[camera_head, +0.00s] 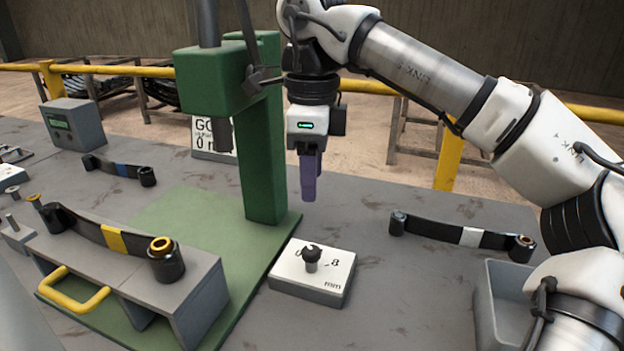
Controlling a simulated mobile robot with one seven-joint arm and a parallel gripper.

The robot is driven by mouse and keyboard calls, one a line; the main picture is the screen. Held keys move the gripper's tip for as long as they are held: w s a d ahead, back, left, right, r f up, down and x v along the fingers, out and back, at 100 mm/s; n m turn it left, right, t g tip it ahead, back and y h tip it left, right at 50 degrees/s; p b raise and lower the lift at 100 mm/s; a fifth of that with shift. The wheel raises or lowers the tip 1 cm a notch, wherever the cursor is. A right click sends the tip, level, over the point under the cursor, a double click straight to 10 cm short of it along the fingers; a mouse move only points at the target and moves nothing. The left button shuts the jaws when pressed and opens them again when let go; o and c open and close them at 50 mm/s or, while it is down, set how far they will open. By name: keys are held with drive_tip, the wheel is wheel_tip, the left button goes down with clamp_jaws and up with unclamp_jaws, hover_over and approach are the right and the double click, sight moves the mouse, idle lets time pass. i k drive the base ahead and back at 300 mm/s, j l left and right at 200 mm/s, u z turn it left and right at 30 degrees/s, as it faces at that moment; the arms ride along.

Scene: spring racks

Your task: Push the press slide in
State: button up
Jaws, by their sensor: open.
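The press slide (185,287) is a grey block with a yellow handle (78,292) on its front, at the lower left. It stands on the green press base (192,208), out in front of the green press column (262,150). A dark leaf spring with a yellow band (112,238) lies across its top. My gripper (308,190) hangs fingers down, right of the column and well away from the handle. Its purple fingers are seen nearly edge-on; the jaws are open and nothing shows between them.
A gauge block with a black knob (322,285) sits right of the base. A white-banded spring (460,236) and a grey bin (488,310) are at right. A blue-banded spring (120,169) and a grey display box (75,124) are at back left. Bench is clear behind the gauge block.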

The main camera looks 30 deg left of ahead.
sight(192, 303)
drive_tip(key=k, duration=1.5)
